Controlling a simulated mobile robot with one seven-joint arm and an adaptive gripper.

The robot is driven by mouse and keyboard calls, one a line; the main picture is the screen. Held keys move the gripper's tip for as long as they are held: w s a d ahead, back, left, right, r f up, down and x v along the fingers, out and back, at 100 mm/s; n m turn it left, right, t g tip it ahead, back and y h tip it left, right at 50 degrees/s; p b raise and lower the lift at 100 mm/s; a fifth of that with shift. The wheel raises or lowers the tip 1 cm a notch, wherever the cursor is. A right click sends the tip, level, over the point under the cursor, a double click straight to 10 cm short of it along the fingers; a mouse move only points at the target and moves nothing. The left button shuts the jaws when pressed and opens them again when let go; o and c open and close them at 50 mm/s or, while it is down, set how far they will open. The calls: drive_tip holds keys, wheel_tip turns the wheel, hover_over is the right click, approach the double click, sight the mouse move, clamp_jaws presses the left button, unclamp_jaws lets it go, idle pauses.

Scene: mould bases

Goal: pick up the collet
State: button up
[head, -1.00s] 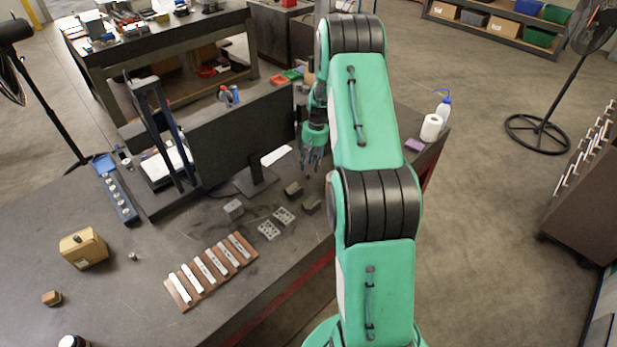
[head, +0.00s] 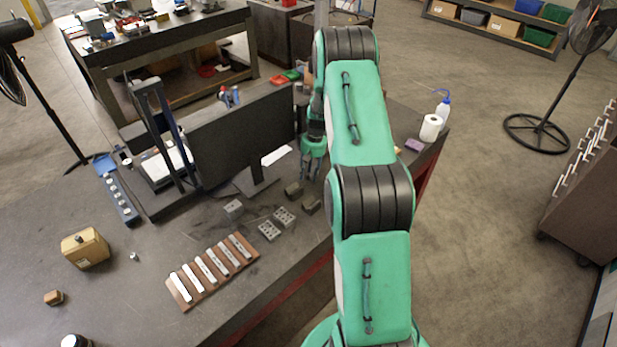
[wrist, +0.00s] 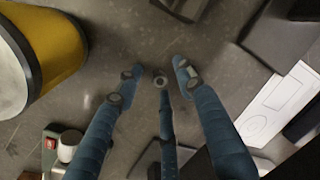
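I cannot tell for sure which piece is the collet. A small metal cylinder (head: 133,257) stands alone on the dark bench, right of the tan box. In the wrist view, a grey metal piece with a round end (wrist: 184,8) is cut off by the top edge, beyond my fingertips. My gripper (head: 311,168) is low over the bench, right of the monitor and partly hidden by my arm.
A black monitor (head: 240,135) stands left of my gripper. Dark blocks (head: 293,189) and hole plates (head: 284,216) lie in front. A blue rack (head: 117,193) holds several small pieces. A yellow, black-rimmed container (wrist: 58,48) and white sheet (wrist: 285,100) flank my fingers in the wrist view.

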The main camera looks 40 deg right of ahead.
sight(309, 174)
drive_tip(key=shift+c, duration=0.5)
clamp_jaws()
drive_tip(key=shift+r, duration=0.2)
wheel_tip(309, 174, up, 10)
drive_tip(key=b, duration=0.1)
drive_tip(key=shift+f, duration=0.15)
idle(0.7)
